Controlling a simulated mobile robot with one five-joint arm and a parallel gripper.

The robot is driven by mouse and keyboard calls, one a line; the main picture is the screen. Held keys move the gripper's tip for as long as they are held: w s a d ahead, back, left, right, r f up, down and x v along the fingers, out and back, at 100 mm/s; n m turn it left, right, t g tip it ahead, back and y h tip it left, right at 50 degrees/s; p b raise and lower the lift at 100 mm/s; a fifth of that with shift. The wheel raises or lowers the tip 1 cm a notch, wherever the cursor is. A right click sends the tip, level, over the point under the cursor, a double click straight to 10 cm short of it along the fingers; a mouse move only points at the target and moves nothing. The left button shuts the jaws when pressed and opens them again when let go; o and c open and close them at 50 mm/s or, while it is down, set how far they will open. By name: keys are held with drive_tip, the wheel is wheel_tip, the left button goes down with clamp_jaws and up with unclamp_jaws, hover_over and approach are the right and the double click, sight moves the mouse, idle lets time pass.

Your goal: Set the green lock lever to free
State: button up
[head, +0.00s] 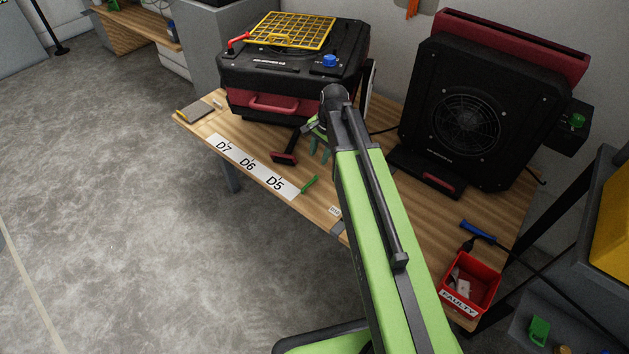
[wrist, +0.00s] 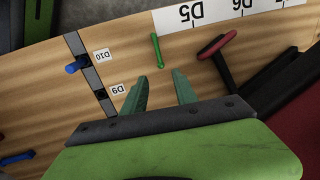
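A thin green lever-like bar (head: 309,184) sits on the table beside the D5 end of the white label strip; I take it as the lock lever. It also shows in the wrist view (wrist: 156,50), ahead of my fingers and apart from them. Its pivot and any free mark are too small to tell. My gripper (head: 319,153) is over the table, to the right of a red-and-black T-shaped handle (head: 284,157). In the wrist view my gripper (wrist: 160,85) has its two green fingers spread with nothing between them.
The wooden table (head: 350,235) carries a black-and-red machine with a yellow grid (head: 290,32) and a black fan unit (head: 466,120) with a green knob (head: 577,121). A red FAULTY bin (head: 485,270) stands at the right. A blue peg (wrist: 76,66) is by D10.

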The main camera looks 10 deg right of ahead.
sight(313, 179)
drive_tip(key=f+b, duration=0.4)
drive_tip(key=w+a+f+b, duration=0.1)
drive_tip(key=f+b, duration=0.2)
drive_tip(key=f, duration=0.2)
drive_tip(key=w+f+b, duration=0.1)
drive_tip(key=f+b, duration=0.3)
drive_tip(key=shift+a+f+b, duration=0.2)
drive_tip(key=shift+b, duration=0.15)
drive_tip(key=shift+r, duration=0.1)
clamp_jaws()
idle(0.4)
